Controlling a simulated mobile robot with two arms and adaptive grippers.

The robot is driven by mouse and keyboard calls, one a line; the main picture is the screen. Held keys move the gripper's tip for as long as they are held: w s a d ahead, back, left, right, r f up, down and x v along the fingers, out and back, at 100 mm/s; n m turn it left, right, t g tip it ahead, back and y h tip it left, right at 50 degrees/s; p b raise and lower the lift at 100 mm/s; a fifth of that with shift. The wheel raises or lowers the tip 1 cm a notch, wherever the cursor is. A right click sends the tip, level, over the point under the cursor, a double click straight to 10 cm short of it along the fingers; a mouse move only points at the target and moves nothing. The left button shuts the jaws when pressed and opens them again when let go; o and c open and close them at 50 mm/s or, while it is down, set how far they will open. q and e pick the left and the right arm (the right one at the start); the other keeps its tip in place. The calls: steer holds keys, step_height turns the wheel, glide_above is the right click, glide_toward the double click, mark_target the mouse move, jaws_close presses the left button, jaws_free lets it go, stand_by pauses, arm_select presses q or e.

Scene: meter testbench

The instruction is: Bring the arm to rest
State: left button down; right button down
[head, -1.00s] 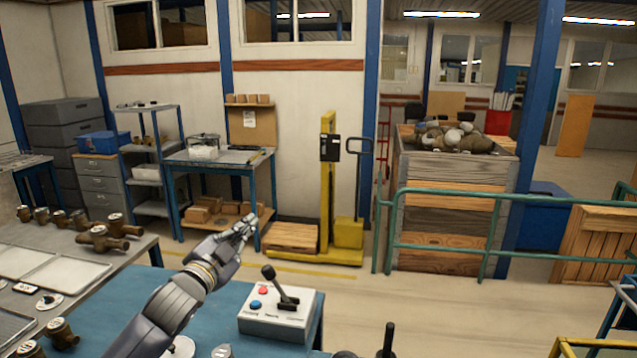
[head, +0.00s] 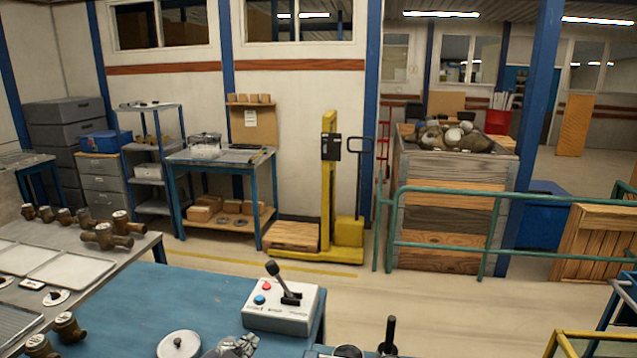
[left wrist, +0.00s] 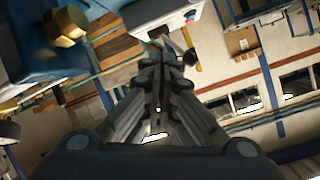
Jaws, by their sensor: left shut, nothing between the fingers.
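My left gripper (head: 236,347) shows only in part at the bottom edge of the head view, low over the blue bench (head: 190,293). In the left wrist view, my left gripper (left wrist: 160,62) has its fingers together with nothing between them. The control box (head: 283,308) with a black lever and red and blue buttons stands on the bench, to the right of the gripper and apart from it. The box also shows beyond the fingertips in the left wrist view (left wrist: 170,14). My right gripper is in neither view.
Brass meter bodies (head: 105,234) and pale trays (head: 70,268) are on the grey table at left. A green railing (head: 440,247) and a wooden crate (head: 450,220) stand beyond. The bench's middle is clear.

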arm_select(q)
steer(key=s+a+f+n+g+y, duration=0.1)
steer(key=s+a+f+n+g, duration=0.3)
steer(key=s, duration=0.7)
steer(key=s+f+g+y, duration=0.15)
steer(key=s+f, duration=0.35)
steer(key=s, duration=0.6)
steer(key=s+a+f+n+g, duration=0.15)
steer(key=s+f+g, duration=0.3)
steer(key=s, duration=0.65)
step_height(320, 180, down, 33)
steer(key=s+g+b, duration=0.1)
steer(key=s+b, duration=0.1)
steer(key=b, duration=0.4)
steer(key=s+a+f+g+b, duration=0.1)
steer(key=s+a+f+b, duration=0.2)
steer(key=s+f, duration=1.3)
step_height(320, 180, down, 4)
steer(key=shift+s+f+b, duration=0.1)
steer(key=shift+s+b, duration=0.2)
steer(key=shift+b, duration=0.2)
